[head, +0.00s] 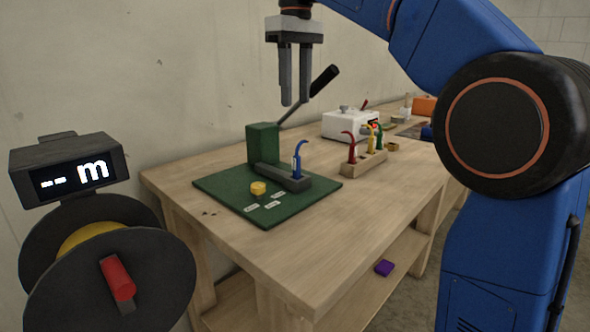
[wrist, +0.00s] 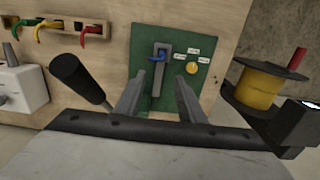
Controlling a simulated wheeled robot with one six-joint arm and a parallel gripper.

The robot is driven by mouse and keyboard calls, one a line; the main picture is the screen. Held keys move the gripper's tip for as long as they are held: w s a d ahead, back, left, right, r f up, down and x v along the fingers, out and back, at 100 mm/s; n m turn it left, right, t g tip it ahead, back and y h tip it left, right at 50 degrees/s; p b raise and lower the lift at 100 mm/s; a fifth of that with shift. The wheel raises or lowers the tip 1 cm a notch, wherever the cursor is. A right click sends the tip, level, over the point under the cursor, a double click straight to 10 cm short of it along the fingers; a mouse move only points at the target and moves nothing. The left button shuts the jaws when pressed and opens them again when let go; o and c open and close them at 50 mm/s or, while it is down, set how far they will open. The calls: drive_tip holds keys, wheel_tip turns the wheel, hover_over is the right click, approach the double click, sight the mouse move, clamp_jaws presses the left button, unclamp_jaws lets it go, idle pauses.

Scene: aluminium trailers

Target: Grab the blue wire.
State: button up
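The blue wire (head: 299,150) stands upright in a dark grey holder (head: 276,176) on a green board (head: 232,188), its top bent over. It also shows in the wrist view (wrist: 158,55), beyond my fingers. My gripper (head: 294,102) is above the board and higher than the wire, apart from it. In the wrist view its two fingers (wrist: 160,78) are spread and nothing is between them.
A lever with a black handle (head: 323,80) rises from a green block (head: 263,144) close beside my gripper. A wooden rack (head: 364,164) holds red, yellow and green wires to the right. A spool (head: 108,256) stands at left. The table's front is clear.

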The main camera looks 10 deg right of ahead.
sight(297, 155)
wheel_tip(297, 155, down, 11)
drive_tip(key=shift+r, duration=0.1)
drive_tip(key=shift+s+f, duration=0.25)
drive_tip(key=shift+f, duration=1.1)
drive_tip(key=shift+s+f, duration=0.2)
drive_tip(key=shift+f, duration=1.1)
clamp_jaws()
